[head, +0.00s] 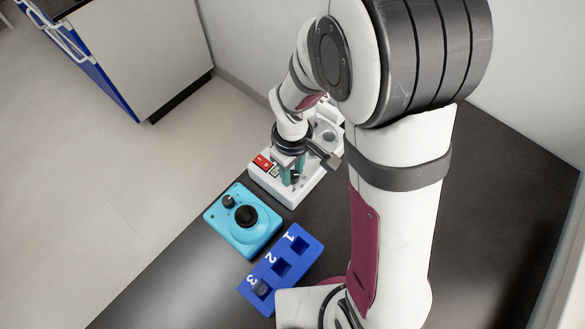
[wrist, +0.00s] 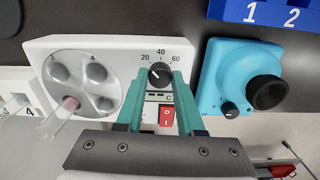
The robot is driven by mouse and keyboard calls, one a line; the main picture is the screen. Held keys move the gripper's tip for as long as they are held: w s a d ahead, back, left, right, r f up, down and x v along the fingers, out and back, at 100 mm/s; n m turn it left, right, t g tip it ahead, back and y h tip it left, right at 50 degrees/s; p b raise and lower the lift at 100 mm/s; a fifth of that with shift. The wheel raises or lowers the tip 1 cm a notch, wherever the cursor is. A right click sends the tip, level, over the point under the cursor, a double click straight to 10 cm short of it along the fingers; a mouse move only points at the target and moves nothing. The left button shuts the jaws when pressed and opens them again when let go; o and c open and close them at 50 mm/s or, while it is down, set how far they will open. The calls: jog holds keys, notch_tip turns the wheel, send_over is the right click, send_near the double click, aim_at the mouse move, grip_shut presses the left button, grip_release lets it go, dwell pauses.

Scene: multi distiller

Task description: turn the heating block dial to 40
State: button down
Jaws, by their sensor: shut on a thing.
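The white heating block (head: 268,188) stands on the dark bench; it also shows in the wrist view (wrist: 120,50). Its black dial (wrist: 161,74) sits below the printed 20, 40 and 60. A white mark shows on the dial, but its exact setting is too small to read. My gripper (wrist: 161,78) has its teal fingers on either side of the dial and is shut on it. In the head view my gripper (head: 291,170) reaches down onto the block, and its fingers partly hide the dial.
A red switch (wrist: 166,115) sits below the dial. A round plate with several wells (wrist: 82,82) is left of it, with a clear tube (wrist: 68,105) in one. A cyan device (head: 240,225) with a black top and a blue numbered rack (head: 282,262) stand close by.

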aim_at(293, 175)
jog(key=m, duration=0.4)
jog(key=shift+m, duration=2)
jog(key=c, duration=0.5)
grip_release()
notch_tip(293, 175, up, 16)
jog(key=shift+f, duration=0.1)
